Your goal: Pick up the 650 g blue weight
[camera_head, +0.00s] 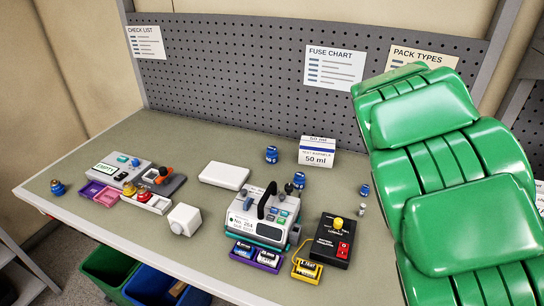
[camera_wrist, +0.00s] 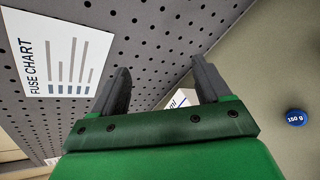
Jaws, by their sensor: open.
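Several small blue weights stand on the bench: one at the back (camera_head: 272,154), one behind the pump (camera_head: 299,180), one near my arm (camera_head: 364,190) and one at the far left front (camera_head: 57,187). Their labels are too small to read in the head view, so I cannot tell which is 650 g. In the wrist view a blue weight (camera_wrist: 295,117) at the right edge has a label that seems to read 150 g. My gripper (camera_wrist: 160,66) is open and empty, facing the pegboard, apart from any weight. Its fingers are not clear in the head view.
A grey pump (camera_head: 262,215) stands mid-bench, with a black tester (camera_head: 332,240) to its right. A 50 ml box (camera_head: 317,152) is at the back before the pegboard (camera_head: 230,65). A white block (camera_head: 224,175) lies left of the pump. My green arm covers the right side.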

